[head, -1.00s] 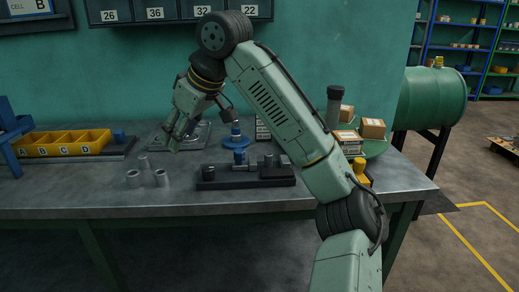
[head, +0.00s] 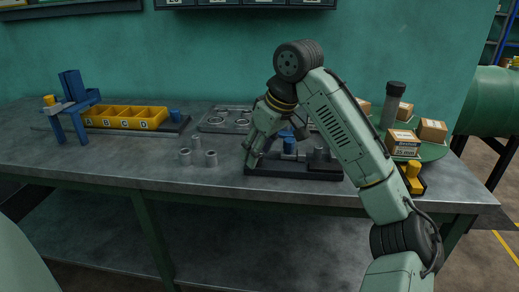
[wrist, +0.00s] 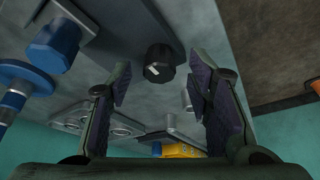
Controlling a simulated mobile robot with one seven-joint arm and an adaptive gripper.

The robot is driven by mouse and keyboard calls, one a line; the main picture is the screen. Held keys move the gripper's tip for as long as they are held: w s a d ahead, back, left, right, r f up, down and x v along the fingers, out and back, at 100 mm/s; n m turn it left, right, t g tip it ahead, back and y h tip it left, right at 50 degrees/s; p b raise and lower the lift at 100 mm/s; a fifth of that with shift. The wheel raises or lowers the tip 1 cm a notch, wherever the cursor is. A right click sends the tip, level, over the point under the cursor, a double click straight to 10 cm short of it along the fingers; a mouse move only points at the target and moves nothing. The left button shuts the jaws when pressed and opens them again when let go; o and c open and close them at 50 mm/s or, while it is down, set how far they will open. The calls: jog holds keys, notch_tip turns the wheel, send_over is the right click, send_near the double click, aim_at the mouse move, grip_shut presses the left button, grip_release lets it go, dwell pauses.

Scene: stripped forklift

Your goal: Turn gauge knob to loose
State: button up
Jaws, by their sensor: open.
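The gauge is a dark bar-shaped block (head: 305,171) near the front of the bench, with a blue block and grey metal parts on top. In the wrist view its black knob (wrist: 158,62), with a short white mark, appears between and just beyond my fingertips. The white mark slants; I cannot read any setting. In the head view my gripper covers the knob. My gripper (head: 252,162) points down over the gauge's left end, and its two fingers also show in the wrist view (wrist: 160,82). The fingers are spread and hold nothing; I see no contact with the knob.
Several grey cylinders (head: 198,157) stand left of the gauge. A blue disc-topped part (wrist: 18,85) is near my gripper. A yellow bin (head: 127,117) sits further left. Boxes (head: 404,143) stand on a green round tray at right. The front left bench is clear.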

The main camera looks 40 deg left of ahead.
jog(key=shift+f, duration=0.15)
jog(key=shift+c, duration=0.2)
grip_shut()
dwell(0.3)
